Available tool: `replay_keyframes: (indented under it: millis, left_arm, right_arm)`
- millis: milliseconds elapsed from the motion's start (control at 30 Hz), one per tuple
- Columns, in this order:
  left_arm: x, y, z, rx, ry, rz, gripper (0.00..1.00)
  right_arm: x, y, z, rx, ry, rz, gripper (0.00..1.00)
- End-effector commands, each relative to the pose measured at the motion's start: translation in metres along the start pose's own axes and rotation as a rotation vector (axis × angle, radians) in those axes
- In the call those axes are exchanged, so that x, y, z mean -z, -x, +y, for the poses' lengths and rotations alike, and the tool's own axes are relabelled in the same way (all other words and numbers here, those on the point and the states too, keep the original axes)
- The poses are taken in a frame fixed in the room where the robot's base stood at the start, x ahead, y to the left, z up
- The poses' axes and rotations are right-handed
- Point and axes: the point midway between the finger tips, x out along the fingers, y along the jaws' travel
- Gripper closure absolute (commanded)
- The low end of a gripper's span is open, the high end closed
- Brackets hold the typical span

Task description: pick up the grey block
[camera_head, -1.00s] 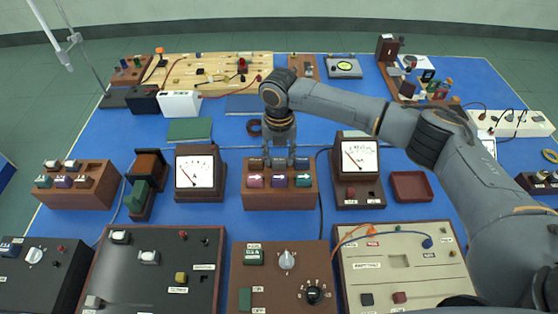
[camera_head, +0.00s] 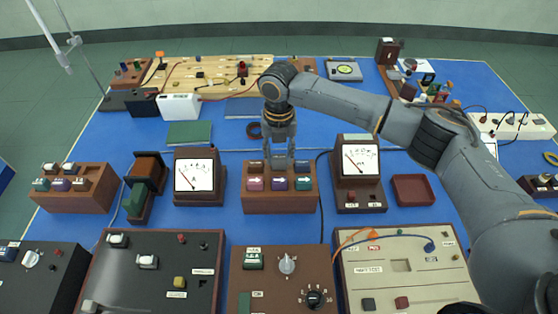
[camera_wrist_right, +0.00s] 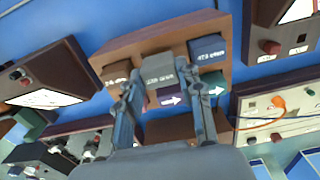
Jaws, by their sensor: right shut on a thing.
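The grey block (camera_wrist_right: 158,72) shows in the right wrist view between the two fingers of my right gripper (camera_wrist_right: 160,84), which is shut on it. In the head view my right gripper (camera_head: 280,160) points straight down at the middle of the back row of a brown rack (camera_head: 280,204). The fingers mostly hide the grey block there. I cannot tell whether its bottom is clear of the rack. A dark blue block (camera_wrist_right: 207,48) and a brown block (camera_wrist_right: 117,75) sit on either side of it. My left gripper is not in view.
The rack's front row holds magenta (camera_head: 255,184), purple (camera_head: 279,184) and teal (camera_head: 303,183) blocks. A meter stands on each side, left (camera_head: 196,176) and right (camera_head: 359,160). An empty red-brown tray (camera_head: 413,190) lies to the right.

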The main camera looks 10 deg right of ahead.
Motion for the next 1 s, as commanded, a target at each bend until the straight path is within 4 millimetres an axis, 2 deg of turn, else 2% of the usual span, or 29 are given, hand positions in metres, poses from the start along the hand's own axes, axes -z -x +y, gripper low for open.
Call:
replay_keyframes:
  millis: [33,67,300,500,600,800,1000]
  left_arm:
    - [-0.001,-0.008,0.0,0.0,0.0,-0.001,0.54]
    - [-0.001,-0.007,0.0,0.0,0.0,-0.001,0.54]
    - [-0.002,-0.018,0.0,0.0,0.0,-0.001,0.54]
    - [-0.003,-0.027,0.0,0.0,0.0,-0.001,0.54]
    - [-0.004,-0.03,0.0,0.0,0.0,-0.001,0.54]
    - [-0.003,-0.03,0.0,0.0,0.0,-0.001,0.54]
    - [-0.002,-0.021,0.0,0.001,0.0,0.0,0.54]
  right_arm:
    - [-0.001,0.007,0.001,-0.004,0.001,-0.006,0.92]
    - [0.004,0.013,0.001,-0.003,0.003,-0.004,0.92]
    - [0.051,0.068,0.001,-0.003,0.005,-0.007,0.92]
    - [0.1,0.088,0.001,-0.001,0.005,-0.005,0.92]
    - [0.117,0.096,0.002,-0.001,0.003,-0.005,0.92]
    - [0.136,0.107,0.002,0.0,0.001,-0.003,0.92]
    - [0.14,0.116,0.002,0.0,-0.001,-0.002,0.92]
